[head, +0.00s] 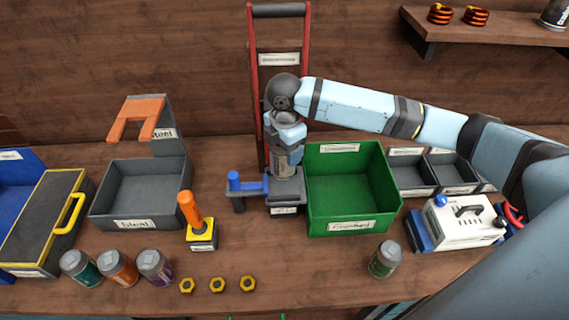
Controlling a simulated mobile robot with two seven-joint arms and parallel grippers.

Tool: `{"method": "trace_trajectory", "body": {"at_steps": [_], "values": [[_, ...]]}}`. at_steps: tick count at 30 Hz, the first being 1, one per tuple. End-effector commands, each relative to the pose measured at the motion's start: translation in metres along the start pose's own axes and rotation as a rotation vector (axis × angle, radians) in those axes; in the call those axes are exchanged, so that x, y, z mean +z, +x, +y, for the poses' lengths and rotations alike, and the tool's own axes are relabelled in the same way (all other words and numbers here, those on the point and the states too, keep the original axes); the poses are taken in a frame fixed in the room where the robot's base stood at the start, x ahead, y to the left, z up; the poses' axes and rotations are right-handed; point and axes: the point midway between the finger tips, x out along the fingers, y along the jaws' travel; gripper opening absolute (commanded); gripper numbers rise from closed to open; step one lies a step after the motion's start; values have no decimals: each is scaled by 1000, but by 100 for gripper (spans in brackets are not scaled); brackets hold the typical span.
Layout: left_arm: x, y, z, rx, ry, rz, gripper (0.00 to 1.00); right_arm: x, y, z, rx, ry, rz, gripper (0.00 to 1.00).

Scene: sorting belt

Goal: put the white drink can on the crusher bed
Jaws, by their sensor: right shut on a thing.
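My right gripper (287,152) reaches in from the right and points down over the crusher. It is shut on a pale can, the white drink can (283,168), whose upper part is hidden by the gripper. The can is upright above the grey crusher bed (285,190); whether its base touches the bed I cannot tell. The crusher's red frame (253,90) with a dark bar on top rises behind the bed. A blue piece with a knob (240,186) sits at the bed's left. My left gripper is not in view.
The green bin (353,227) stands right beside the crusher bed. A grey bin labelled Steel (135,225) and an orange-handled lever (192,212) are to the left. A white boxy device (465,228) stands right.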

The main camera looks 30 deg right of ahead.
Motion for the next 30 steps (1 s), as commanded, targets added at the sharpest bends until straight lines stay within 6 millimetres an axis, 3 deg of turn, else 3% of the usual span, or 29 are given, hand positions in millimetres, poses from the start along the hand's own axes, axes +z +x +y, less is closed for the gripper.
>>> {"method": "trace_trajectory", "body": {"at_steps": [8, 15, 27, 28, 30], "values": [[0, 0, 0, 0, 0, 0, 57, 0, 24, 0, -1, 0, 0, 46], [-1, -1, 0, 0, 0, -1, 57, 0, 58, 0, -2, 1, 0, 46], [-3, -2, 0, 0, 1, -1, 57, 0, 63, 0, 0, 1, 0, 46], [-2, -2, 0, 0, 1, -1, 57, 0, 62, 0, 1, 0, 0, 75], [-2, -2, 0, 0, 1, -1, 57, 0, 62, 0, 1, 0, 0, 91]]}}
